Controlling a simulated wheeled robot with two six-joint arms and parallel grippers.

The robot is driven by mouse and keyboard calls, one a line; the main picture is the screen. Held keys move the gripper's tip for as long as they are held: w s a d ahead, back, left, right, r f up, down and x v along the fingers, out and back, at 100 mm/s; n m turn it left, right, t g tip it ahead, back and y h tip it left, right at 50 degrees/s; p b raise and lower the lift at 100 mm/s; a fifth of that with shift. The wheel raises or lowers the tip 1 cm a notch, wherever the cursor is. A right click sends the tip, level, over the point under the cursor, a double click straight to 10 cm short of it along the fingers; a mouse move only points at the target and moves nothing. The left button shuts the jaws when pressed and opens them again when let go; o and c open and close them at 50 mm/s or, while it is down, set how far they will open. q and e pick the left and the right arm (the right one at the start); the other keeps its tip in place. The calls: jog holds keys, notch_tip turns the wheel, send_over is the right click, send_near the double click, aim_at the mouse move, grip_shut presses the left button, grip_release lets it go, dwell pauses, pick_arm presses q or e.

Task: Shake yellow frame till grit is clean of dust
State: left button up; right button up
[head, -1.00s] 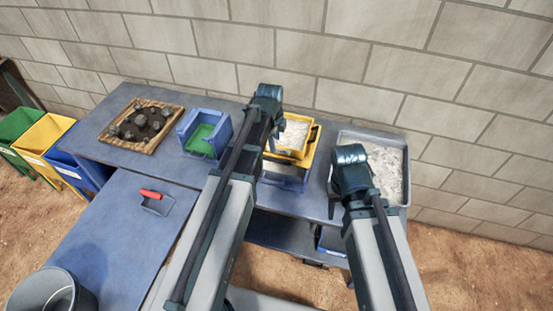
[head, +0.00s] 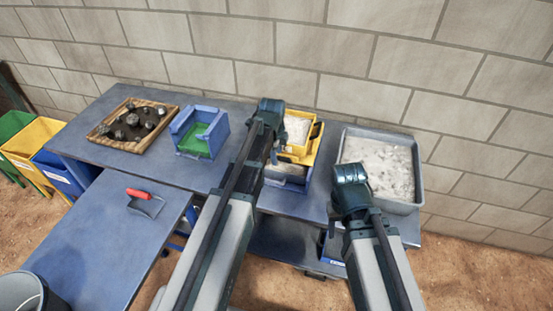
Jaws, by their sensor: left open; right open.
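The yellow frame (head: 315,148) stands on the grey-blue bench, with pale grit (head: 297,130) inside it. It sits on top of a blue-grey box (head: 290,182). My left gripper (head: 272,150) is at the frame's left side, and my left arm hides that side. Its fingers are mostly hidden behind the wrist; it is open, and I cannot tell whether it touches the frame. My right gripper (head: 350,185) is open in front of the large grey tray (head: 420,170) of pale dusty grit, right of the frame. Its fingertips are hidden by the wrist.
Left of the frame stand a blue box with a green floor (head: 200,132) and a wooden tray (head: 105,138) of dark stones. A red-handled scoop (head: 146,203) lies on the nearer table. A grey bucket (head: 28,293) and coloured bins (head: 35,140) are at the left. A block wall stands behind.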

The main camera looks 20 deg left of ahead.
pick_arm(q)
grip_shut()
dwell(1.4)
